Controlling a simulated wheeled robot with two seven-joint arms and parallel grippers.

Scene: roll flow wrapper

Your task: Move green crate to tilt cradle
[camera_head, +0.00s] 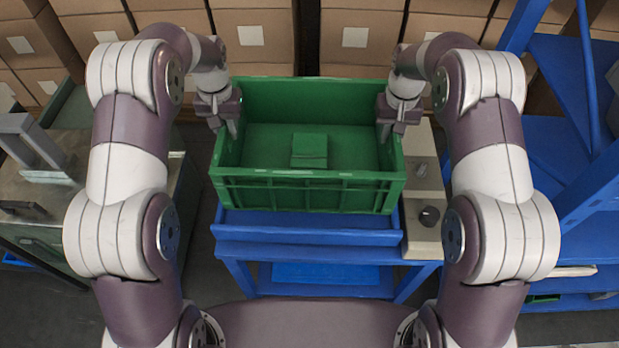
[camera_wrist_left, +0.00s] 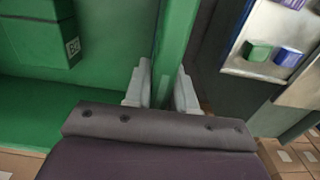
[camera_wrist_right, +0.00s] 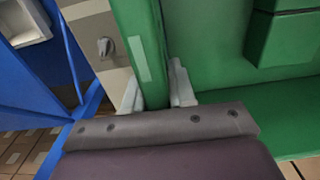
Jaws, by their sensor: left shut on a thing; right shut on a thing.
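The green crate (camera_head: 305,195) is upright, at or just above the blue tilt cradle (camera_head: 305,232); I cannot tell whether it touches. A small green box (camera_head: 309,151) lies inside the crate. My left gripper (camera_head: 232,128) is shut on the crate's left wall, which also shows between its fingers in the left wrist view (camera_wrist_left: 172,50). My right gripper (camera_head: 385,130) is shut on the crate's right wall, which also shows in the right wrist view (camera_wrist_right: 140,50). The crate hides most of the cradle's top.
A beige panel with knobs (camera_head: 428,225) stands right of the cradle. A blue shelf rack (camera_head: 565,120) is at the right. A grey machine table (camera_head: 40,190) is at the left. Stacked cardboard boxes (camera_head: 250,37) line the back.

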